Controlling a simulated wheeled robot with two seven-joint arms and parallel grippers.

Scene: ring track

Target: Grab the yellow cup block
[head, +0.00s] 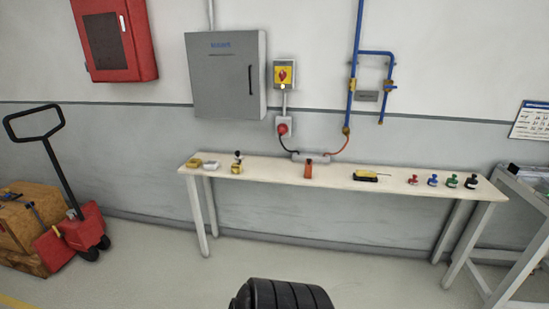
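Several small things stand on a long, narrow white table (270,172) against the wall. At its left end lies a small yellow block (195,163). To its right is a whitish block (211,166), then a small yellow cube-like piece (237,169) with a dark knob-like top (238,156). I cannot tell which yellow piece is the cup block, as they are too small to show a cup shape. Neither of my grippers is in view.
Along the table stand an orange-red item (308,170), a yellow-and-black tool (368,176) and several small coloured pieces (433,181). A red pallet jack (85,228) stands left, a grey-framed table (525,190) right. Floor (180,275) before the table looks clear.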

